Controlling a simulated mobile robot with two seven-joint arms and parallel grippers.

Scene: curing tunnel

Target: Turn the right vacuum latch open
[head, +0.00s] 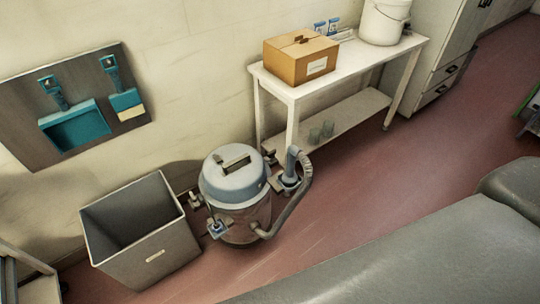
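The vacuum (238,205) stands upright on the red floor near the wall, with a pale blue-grey lid (232,180) and a dark handle on top. A grey ribbed hose (300,192) curves along its right side. A small blue-and-white fitting (217,229) sits at its front left, and another small pale fitting (195,200) is on its left side. Small fittings on its right side are partly hidden by the hose and pipe. I cannot tell which is the right latch or whether it is open. Neither gripper is in view.
A grey open bin (150,262) stands close left of the vacuum. A white table (340,68) with a cardboard box (300,58) and white bucket (384,22) stands behind right. A large grey rounded form fills the lower right. Red floor between is clear.

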